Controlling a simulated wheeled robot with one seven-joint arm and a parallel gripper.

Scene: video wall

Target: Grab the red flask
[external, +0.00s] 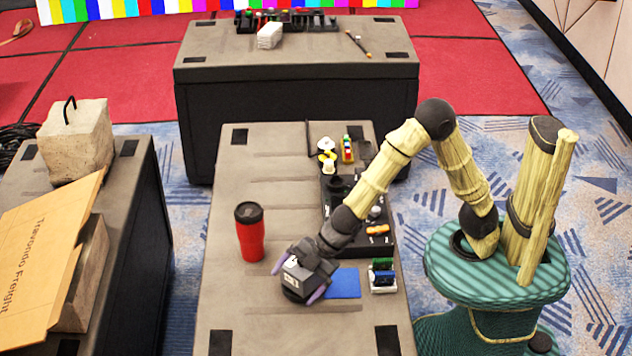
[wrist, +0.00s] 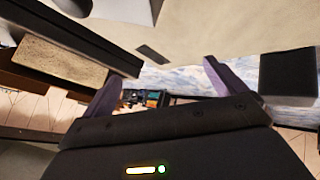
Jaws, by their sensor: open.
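The red flask (external: 251,238) has a black lid and stands upright on the grey case top in the external view. My gripper (external: 304,296) is low over the same top, to the right of the flask and nearer the camera, apart from it. Its purple fingers are spread. In the wrist view my gripper (wrist: 165,85) is open, with nothing held between the fingers. I cannot make out the flask in the wrist view.
A blue mat (external: 343,284) lies right of my gripper, with a small rack (external: 382,276) beside it. A black control box (external: 345,195) stands behind. A concrete block (external: 76,140) and cardboard (external: 40,265) are on the left case. The top left of the flask is clear.

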